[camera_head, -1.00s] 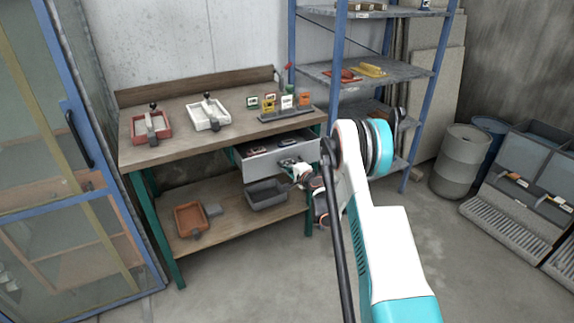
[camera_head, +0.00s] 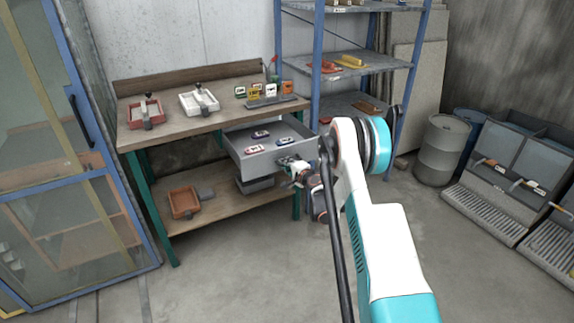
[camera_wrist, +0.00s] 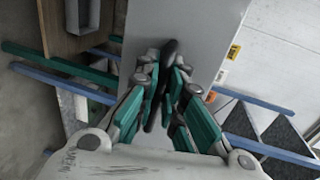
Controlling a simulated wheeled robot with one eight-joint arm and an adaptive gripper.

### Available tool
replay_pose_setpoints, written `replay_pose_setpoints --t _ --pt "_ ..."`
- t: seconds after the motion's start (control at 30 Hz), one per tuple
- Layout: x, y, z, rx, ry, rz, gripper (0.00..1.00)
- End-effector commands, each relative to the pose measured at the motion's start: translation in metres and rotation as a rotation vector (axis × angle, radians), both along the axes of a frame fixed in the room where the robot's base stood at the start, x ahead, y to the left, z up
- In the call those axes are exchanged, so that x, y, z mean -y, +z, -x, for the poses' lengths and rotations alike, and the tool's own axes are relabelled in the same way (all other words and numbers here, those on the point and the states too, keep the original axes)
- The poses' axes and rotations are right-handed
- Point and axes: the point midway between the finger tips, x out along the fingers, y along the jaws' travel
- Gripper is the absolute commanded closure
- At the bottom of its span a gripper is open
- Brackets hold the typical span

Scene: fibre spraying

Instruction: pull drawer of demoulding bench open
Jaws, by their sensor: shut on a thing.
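The demoulding bench (camera_head: 200,128) has a wooden top and green legs, and stands against the wall in the head view. Its grey drawer (camera_head: 258,161) is pulled well out under the right part of the top, with several small car-like items inside. My gripper (camera_head: 291,167) is at the drawer's front. In the wrist view my gripper (camera_wrist: 167,100) is shut on the dark drawer handle (camera_wrist: 168,52), which stands off the grey drawer front (camera_wrist: 200,40). The fingers hide part of the handle.
Red (camera_head: 146,112) and white (camera_head: 199,101) moulds stand on the bench top. An orange tray (camera_head: 184,201) lies on the lower shelf. A blue-posted rack (camera_head: 318,60) stands right of the bench. A grey barrel (camera_head: 441,150) is farther right. The floor in front is clear.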

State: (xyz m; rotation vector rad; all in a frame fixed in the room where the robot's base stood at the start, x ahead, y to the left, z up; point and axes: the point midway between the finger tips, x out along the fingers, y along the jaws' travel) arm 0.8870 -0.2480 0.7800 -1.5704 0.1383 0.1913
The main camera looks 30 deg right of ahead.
Motion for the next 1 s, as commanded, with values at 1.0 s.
replay_pose_setpoints --t 1.0 --pt "0.002 0.010 0.046 0.000 -0.001 0.000 0.71"
